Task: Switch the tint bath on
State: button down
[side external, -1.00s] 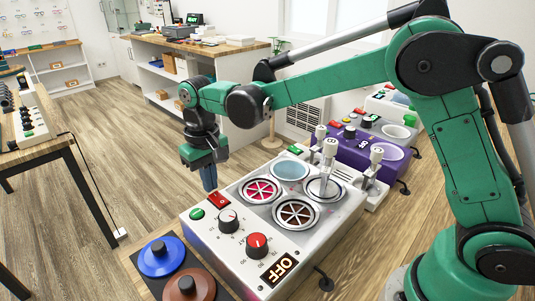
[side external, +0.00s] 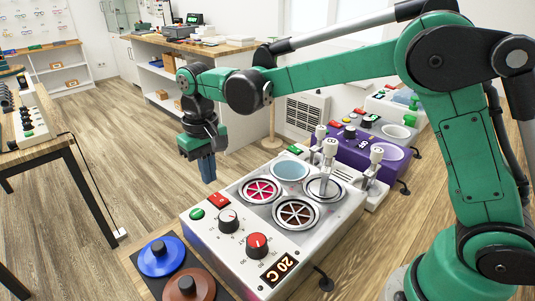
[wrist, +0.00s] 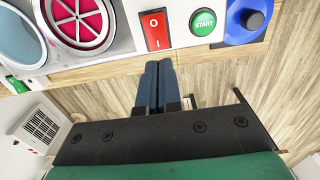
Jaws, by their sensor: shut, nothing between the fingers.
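The tint bath (side external: 305,237) is a pale box with several round wells on top, one with a pink grille. Its display (side external: 279,270) reads "20 C". A red rocker switch (side external: 219,201) marked I and O sits by the green START button (side external: 197,214); the switch also shows in the wrist view (wrist: 156,30). Which side of the switch is pressed I cannot tell. My gripper (side external: 208,178) is shut and empty, its fingers pointing down beyond the bath's far left edge. In the wrist view the fingertips (wrist: 158,63) lie just short of the switch and apart from it.
Two dials (side external: 257,245) stand on the bath's panel. Blue (side external: 161,256) and brown lidded pots stand left of it. A purple unit (side external: 350,150) stands behind it on the same wooden table. Levers (side external: 329,150) rise at the bath's back. Open floor lies to the left.

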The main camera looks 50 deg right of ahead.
aim_at(212, 196)
jog(key=shift+r, duration=2.1)
jog(key=shift+s+d+r, duration=0.1)
jog(key=shift+s+d, duration=0.05)
jog(key=shift+s+d+f+t, duration=0.2)
jog(key=shift+s+d+t, duration=1.15)
jog(key=shift+s, duration=0.8)
jog(key=shift+s+d+f+t, duration=0.25)
jog(key=shift+s+d+t, duration=0.8)
jog(key=shift+s+d, duration=0.85)
jog(key=shift+s+d+f+t, duration=0.2)
jog(key=shift+s+d+t, duration=1.05)
jog(key=shift+s, duration=1.15)
